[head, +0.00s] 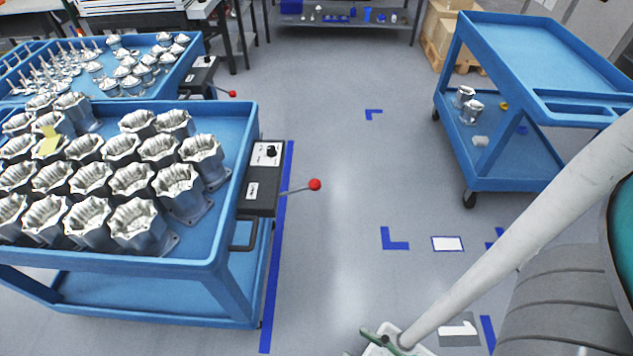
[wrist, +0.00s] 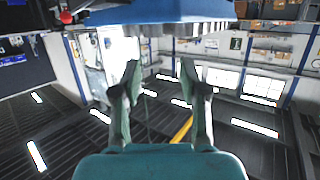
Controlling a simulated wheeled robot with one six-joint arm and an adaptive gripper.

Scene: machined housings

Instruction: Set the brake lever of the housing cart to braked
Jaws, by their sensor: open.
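The housing cart (head: 232,205) is the blue cart at the front left in the head view, with rows of metal housings (head: 140,225) on its top tray. A black box (head: 262,190) with a dial is fixed to its right end. The brake lever (head: 315,184) is a thin rod with a red ball, pointing right and slightly up from the box. My gripper (wrist: 158,72) is open and empty in the wrist view, with nothing between its fingers. A red ball (wrist: 66,17) shows at that view's upper left, apart from the fingers; I cannot tell which cart it belongs to.
A second blue cart (head: 185,75) with smaller parts stands behind, with its own red-balled lever (head: 232,94). Another blue cart (head: 545,95) stands at the right. Blue tape (head: 277,250) runs along the floor beside the housing cart. The aisle floor (head: 340,130) is clear.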

